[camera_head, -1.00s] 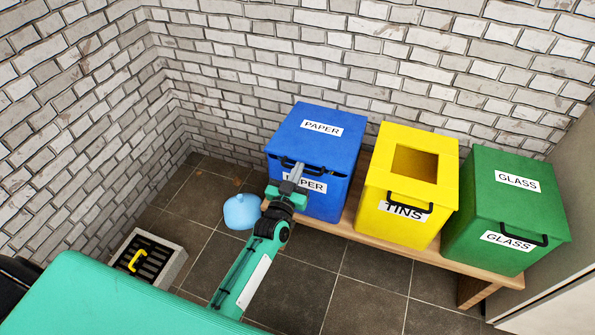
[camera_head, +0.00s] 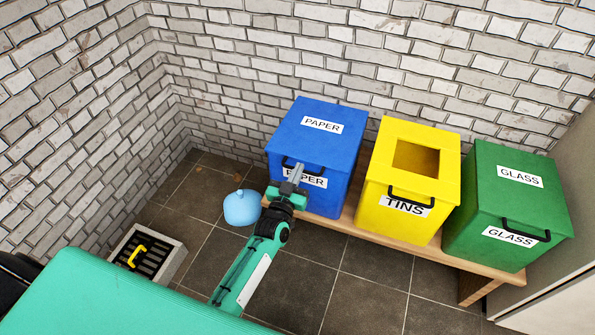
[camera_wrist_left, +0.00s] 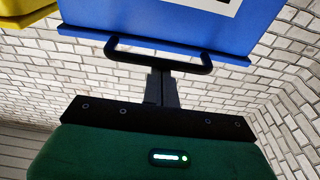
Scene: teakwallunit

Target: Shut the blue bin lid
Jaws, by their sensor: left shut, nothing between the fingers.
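The blue bin (camera_head: 335,190) marked PAPER stands at the left end of the wooden bench. Its blue lid (camera_head: 318,135) lies flat on top, and I see no gap under its front edge. A black handle (camera_head: 290,163) is at the lid's front; it also shows in the left wrist view (camera_wrist_left: 130,48). My left gripper (camera_head: 299,167) is shut and empty, its fingertips at the handle and partly hiding the front label. In the left wrist view the shut fingers (camera_wrist_left: 161,80) reach the handle bar; whether they touch it I cannot tell. My right gripper is out of view.
A yellow TINS bin (camera_head: 405,205) with an open top and a green GLASS bin (camera_head: 478,230) stand to the right on the bench (camera_head: 420,256). A light-blue bag (camera_head: 241,208) and a grey grated box (camera_head: 147,259) are on the floor. Brick walls stand behind and left.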

